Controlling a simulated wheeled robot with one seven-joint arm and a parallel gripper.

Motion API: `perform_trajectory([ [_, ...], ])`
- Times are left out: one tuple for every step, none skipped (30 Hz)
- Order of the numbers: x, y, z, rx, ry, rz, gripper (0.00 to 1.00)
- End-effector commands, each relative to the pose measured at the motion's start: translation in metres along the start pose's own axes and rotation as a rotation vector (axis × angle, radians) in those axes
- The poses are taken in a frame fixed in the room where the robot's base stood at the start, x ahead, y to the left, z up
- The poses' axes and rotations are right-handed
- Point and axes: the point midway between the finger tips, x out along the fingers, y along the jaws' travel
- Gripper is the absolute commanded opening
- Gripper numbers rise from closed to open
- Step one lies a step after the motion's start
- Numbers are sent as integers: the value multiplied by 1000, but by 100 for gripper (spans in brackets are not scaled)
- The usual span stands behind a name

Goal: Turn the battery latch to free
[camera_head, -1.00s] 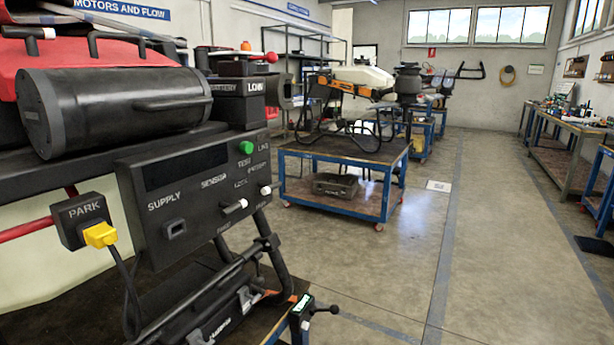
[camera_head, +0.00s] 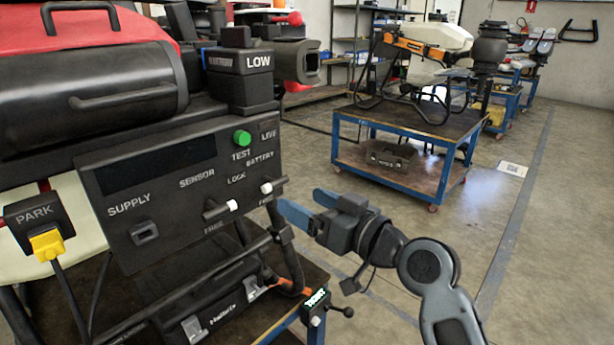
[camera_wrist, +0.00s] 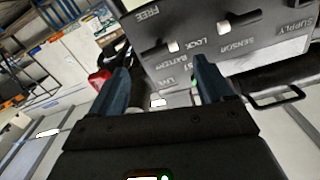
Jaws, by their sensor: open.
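The black control panel (camera_head: 190,190) shows a battery latch (camera_head: 266,188) at its right side, below the word BATTERY. The latch is a small black lever with a white tip; it also shows in the wrist view (camera_wrist: 173,47), upside down. A similar white-tipped lever (camera_head: 231,206) sits to its left, near SENSOR, LOCK and FREE. My gripper (camera_head: 303,205) is open and empty, with blue fingers pointing left, just right of the panel edge. In the wrist view my gripper (camera_wrist: 162,65) has its fingers spread, with the battery latch beyond the gap. I see no contact.
A green button (camera_head: 242,137) and a LOW box (camera_head: 240,80) are above the levers. A yellow plug (camera_head: 47,244) hangs at the PARK socket. Black tubes (camera_head: 215,260) run below the panel.

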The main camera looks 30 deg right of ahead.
Motion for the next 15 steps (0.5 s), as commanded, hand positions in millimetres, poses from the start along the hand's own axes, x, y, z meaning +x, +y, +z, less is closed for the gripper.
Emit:
perform_trajectory([
  [3, 0, -3, -1, 1, -5, 80],
  [4, 0, -4, -1, 2, -7, 80],
  [7, 0, -5, -1, 2, -9, 80],
  [10, -1, -5, -2, 2, -9, 80],
  [13, -1, -6, -2, 3, -9, 80],
  [18, -1, -6, -1, 2, -9, 80],
  [22, -1, -6, -1, 2, -9, 80],
  [27, -1, -6, -2, 3, -9, 80],
  [33, -2, -6, -2, 1, -9, 80],
  [38, -1, -6, -2, 2, -9, 80],
  [43, -1, -6, -2, 2, -8, 80],
  [49, -1, -6, -2, 3, -8, 80],
  [53, -1, -6, -2, 2, -8, 80],
  [57, -1, -6, -2, 2, -8, 80],
  [63, -1, -6, -2, 3, -8, 80],
])
